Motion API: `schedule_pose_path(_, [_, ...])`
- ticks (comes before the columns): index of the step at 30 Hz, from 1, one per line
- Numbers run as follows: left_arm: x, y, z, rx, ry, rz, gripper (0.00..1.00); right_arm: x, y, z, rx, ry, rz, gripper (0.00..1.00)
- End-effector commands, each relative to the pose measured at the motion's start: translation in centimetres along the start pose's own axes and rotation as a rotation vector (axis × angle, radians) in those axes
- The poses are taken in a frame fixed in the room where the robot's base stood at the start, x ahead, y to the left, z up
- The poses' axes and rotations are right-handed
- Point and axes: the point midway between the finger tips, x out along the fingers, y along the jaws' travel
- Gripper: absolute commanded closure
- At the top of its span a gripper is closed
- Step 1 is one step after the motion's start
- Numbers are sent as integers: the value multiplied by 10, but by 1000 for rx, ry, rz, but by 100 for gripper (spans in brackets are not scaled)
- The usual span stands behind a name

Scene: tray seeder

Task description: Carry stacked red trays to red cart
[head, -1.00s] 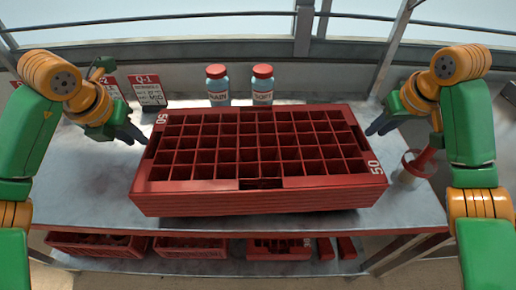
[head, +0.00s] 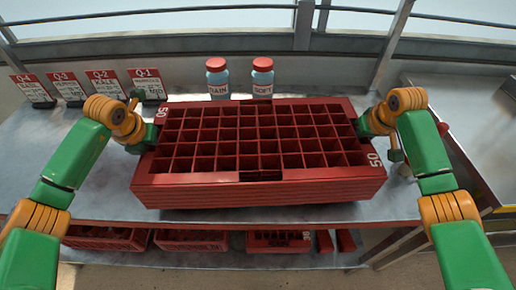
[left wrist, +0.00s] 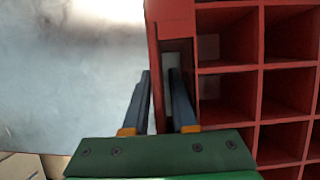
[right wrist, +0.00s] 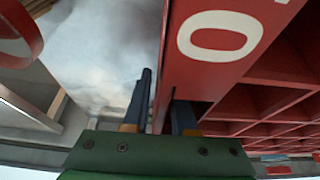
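A stack of red trays (head: 250,195) lies on the metal table, its top tray divided into many empty cells. My left gripper (head: 146,140) is at the stack's left end. In the left wrist view its fingers (left wrist: 160,95) straddle the tray's end wall (left wrist: 156,60), one outside and one in a slot inside, with gaps beside the wall. My right gripper (head: 368,127) is at the right end. In the right wrist view its fingers (right wrist: 162,98) straddle the other end wall (right wrist: 185,70), with some gap. Fingertip contact is unclear. No red cart is identifiable.
Two red-capped bottles (head: 217,80) (head: 262,80) stand behind the stack. Several red label signs (head: 147,85) stand at the back left. More red trays (head: 280,241) sit on the shelf below. Another metal surface (head: 465,130) is at the right.

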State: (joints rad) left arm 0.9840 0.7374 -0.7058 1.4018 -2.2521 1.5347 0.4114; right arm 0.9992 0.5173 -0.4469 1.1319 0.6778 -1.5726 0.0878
Motion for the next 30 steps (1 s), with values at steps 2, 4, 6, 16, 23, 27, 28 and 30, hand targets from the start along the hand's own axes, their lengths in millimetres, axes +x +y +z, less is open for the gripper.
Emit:
schedule_pose_path(2, [1, 0, 0, 0, 0, 0, 75, 1, 0, 0, 0, 0, 0, 75])
schedule_pose_path(4, [0, 0, 0, 0, 0, 0, 75, 0, 0, 0, 0, 0, 0, 75])
schedule_pose_path(6, [0, 0, 0, 0, 0, 0, 75, 0, 0, 0, 0, 0, 0, 75])
schedule_pose_path(16, [0, 0, 0, 0, 1, 0, 100, 0, 0, 0, 0, 1, 0, 100])
schedule_pose_path(23, [0, 0, 0, 0, 1, 0, 100, 0, 0, 0, 0, 1, 0, 100])
schedule_pose_path(27, [0, 0, 0, 0, 0, 0, 100, 0, 0, 0, 0, 1, 0, 100])
schedule_pose_path(28, [0, 0, 0, 0, 0, 0, 100, 0, 0, 0, 0, 1, 0, 100])
schedule_pose_path(30, [0, 0, 0, -1, 0, 0, 100, 0, 0, 0, 0, 1, 0, 100])
